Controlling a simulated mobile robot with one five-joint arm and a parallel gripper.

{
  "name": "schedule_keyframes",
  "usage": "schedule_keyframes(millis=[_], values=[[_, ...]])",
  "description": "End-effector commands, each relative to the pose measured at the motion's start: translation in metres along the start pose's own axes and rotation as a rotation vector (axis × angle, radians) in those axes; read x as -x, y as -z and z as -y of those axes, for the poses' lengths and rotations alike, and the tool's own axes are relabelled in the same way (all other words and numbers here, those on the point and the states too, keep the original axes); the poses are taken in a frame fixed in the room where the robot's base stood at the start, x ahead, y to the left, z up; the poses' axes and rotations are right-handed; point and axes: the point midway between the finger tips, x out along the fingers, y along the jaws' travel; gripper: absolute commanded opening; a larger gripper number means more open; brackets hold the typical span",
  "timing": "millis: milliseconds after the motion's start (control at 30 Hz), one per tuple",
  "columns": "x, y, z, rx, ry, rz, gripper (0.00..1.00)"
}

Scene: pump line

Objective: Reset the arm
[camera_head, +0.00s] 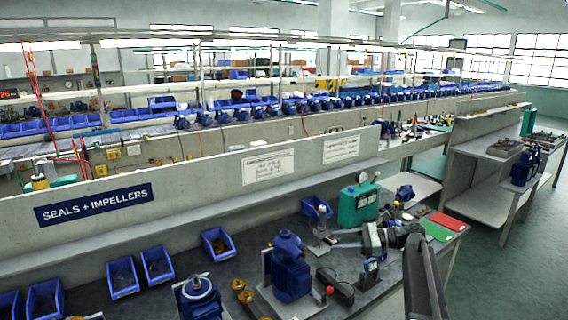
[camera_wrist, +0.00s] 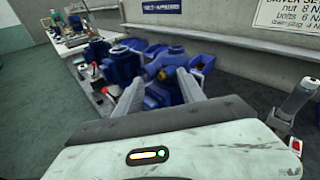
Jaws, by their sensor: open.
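My gripper (camera_wrist: 161,78) shows in the wrist view with its two grey fingers spread apart. A blue pump (camera_wrist: 160,92) lies beyond and between the fingers; I cannot tell whether they touch it. The white wrist housing with a yellow light fills the lower part of that view. In the head view, a dark grey link of my arm rises at the bottom right, over the front edge of the workbench (camera_head: 345,308). I cannot make out the fingers clearly there.
On the bench stand a blue pump (camera_head: 290,268), another blue pump (camera_head: 200,298), a green box with a gauge (camera_head: 358,203) and blue bins (camera_head: 158,264). A red mat (camera_head: 448,221) and a green mat (camera_head: 436,231) lie at the right end. The floor (camera_head: 510,265) at right is clear.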

Motion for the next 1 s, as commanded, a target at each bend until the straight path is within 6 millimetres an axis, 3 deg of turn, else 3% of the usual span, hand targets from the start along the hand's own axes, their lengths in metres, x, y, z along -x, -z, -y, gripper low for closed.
schedule_keyframes(millis=[267, 467, 600, 700, 900, 933, 1000], values=[[-0.049, 0.049, -0.067, 0.268, -0.125, -0.269, 0.47], [-0.071, 0.1, -0.141, 0.598, -0.362, -0.538, 0.47], [-0.063, 0.135, -0.197, 0.883, -0.64, -0.724, 0.47], [-0.048, 0.15, -0.227, 1.054, -0.849, -0.813, 0.47], [-0.01, 0.161, -0.267, 1.309, -1.259, -0.91, 0.47], [-0.013, 0.179, -0.262, 1.302, -1.244, -0.908, 0.47], [-0.016, 0.195, -0.262, 1.298, -1.237, -0.908, 0.47]])
